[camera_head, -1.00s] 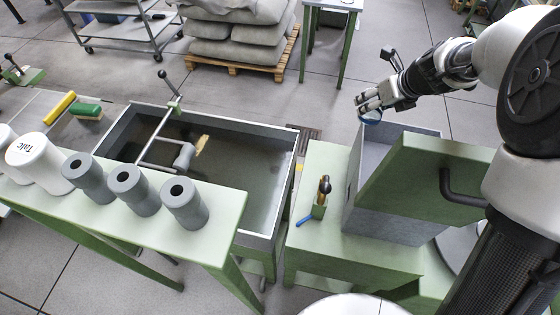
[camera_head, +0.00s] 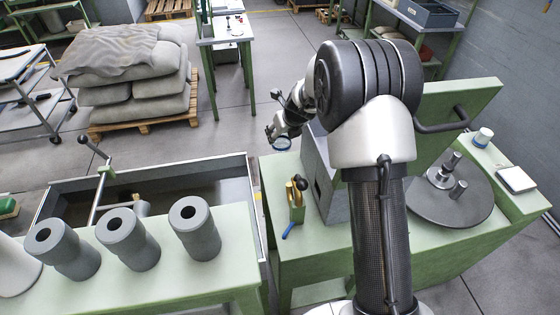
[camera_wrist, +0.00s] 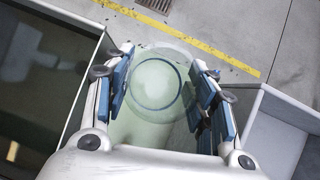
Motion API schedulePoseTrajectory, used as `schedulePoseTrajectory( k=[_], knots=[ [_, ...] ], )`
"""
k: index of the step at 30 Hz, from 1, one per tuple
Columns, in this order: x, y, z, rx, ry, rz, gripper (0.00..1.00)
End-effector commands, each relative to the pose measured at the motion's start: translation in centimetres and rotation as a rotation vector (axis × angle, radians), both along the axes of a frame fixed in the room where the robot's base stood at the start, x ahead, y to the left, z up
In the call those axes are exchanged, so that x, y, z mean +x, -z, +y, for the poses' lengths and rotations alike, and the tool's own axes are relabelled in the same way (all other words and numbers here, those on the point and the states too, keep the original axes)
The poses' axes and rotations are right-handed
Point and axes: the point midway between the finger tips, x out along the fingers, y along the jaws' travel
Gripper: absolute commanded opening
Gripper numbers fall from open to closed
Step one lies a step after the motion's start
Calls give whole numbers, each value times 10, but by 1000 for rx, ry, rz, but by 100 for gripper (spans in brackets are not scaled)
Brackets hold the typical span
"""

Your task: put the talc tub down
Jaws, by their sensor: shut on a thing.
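My gripper (camera_head: 277,133) is shut on a small round tub with a blue ring (camera_head: 283,144), which I take as the talc tub. In the wrist view the tub (camera_wrist: 157,80) looks pale and see-through, between the blue-padded fingers (camera_wrist: 160,88). No label on it can be read. In the head view it is at the far side of the green table (camera_head: 315,242), left of the grey box. In the wrist view green tabletop shows below and through it. Its height above the table cannot be told.
The grey box (camera_head: 318,180) stands close to the right of my gripper. A tool holder (camera_head: 296,202) with a blue-handled tool is on the near table. A water tank (camera_head: 160,190) lies left. Grey cylinders (camera_head: 195,228) stand on the front bench. A turntable (camera_head: 455,208) is right.

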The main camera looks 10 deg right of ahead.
Motion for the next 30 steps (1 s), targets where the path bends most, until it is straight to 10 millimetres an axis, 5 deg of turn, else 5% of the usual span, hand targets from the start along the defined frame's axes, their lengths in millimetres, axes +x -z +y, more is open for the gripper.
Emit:
schedulePoseTrajectory(
  k=[1, 4, 13, 19, 30],
  knots=[
    [0, 21, 0, 0, 1, 2, 28],
    [0, 40, 0, 0, 0, 1, 28],
    [0, 62, 0, 0, -1, -1, 28],
    [0, 94, 0, 1, -1, 1, 28],
    [0, 98, 0, 0, -1, -1, 28]
  ],
)
